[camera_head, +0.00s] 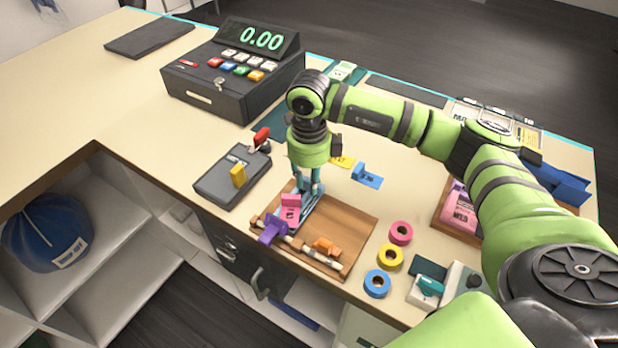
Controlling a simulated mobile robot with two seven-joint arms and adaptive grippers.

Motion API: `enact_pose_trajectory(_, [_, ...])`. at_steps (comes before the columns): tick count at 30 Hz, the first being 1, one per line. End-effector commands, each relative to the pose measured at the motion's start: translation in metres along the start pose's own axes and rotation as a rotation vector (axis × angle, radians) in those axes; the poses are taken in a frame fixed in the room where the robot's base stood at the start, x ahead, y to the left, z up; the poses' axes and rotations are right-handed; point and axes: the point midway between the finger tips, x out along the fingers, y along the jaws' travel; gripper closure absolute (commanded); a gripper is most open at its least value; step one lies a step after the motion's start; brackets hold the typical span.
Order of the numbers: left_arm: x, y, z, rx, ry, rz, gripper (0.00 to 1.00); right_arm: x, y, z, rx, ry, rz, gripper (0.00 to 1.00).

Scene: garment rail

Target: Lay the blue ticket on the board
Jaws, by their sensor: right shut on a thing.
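The blue ticket (367,176) lies flat on the counter with a small upright tab, to the right of my right gripper and apart from it. The wooden board (345,217) lies near the counter's front edge. A pale rod along its front carries a purple clip (272,229) and an orange clip (326,246). My left gripper is not in view.
A yellow ticket (342,161) lies behind my right gripper. A black device (233,178) with a yellow block stands left of the board. Pink (400,233), yellow (390,258) and blue (377,284) tape rolls stand at its right. The cash register (232,72) is at the back left.

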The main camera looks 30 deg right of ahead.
Motion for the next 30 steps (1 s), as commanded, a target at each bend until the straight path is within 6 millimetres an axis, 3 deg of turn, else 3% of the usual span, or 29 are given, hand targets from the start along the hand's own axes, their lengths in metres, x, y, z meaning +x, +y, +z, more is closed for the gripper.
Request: enact_pose_trajectory(30, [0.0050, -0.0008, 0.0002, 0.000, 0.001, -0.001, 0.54, 0.0016, -0.0002, -0.0002, 0.000, 0.000, 0.000, 0.90])
